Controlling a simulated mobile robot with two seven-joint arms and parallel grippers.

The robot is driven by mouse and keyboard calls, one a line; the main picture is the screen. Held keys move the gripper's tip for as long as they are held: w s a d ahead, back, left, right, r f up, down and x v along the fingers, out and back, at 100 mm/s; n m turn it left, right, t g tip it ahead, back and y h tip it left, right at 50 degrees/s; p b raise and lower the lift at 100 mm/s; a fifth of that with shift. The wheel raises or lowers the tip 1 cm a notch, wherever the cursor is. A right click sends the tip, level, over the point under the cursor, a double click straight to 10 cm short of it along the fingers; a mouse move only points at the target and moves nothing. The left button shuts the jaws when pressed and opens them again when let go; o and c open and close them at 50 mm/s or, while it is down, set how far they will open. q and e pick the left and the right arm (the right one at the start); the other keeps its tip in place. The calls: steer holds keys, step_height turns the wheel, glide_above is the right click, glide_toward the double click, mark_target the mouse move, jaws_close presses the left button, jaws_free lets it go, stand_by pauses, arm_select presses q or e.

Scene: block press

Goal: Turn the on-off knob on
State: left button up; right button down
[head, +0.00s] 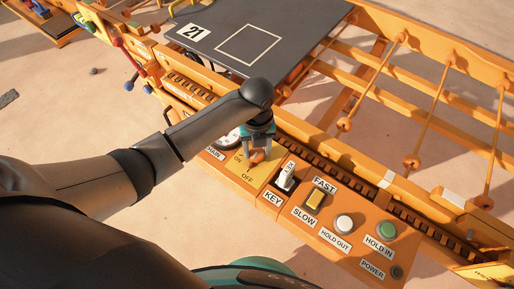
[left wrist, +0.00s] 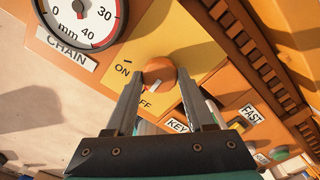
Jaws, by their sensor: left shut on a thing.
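The on-off knob (head: 257,157) is a round orange knob on a yellow plate (head: 238,171) with ON and OFF labels, on the orange control panel. In the left wrist view the knob (left wrist: 159,71) sits between my fingers, with ON at its left and OFF partly hidden below it. A light mark shows on its lower part; I cannot tell for certain which label it points to. My left gripper (left wrist: 158,82) is shut on the knob, reaching down from above in the head view. My right gripper is not in view.
Right of the knob are a key switch (head: 286,177), a FAST/SLOW switch (head: 315,199), a white button (head: 344,223) and a green button (head: 386,230). A round chain gauge (left wrist: 80,18) is at its left. A dark plate (head: 225,35) marked 21 lies behind.

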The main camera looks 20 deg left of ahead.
arm_select(q)
jaws_close()
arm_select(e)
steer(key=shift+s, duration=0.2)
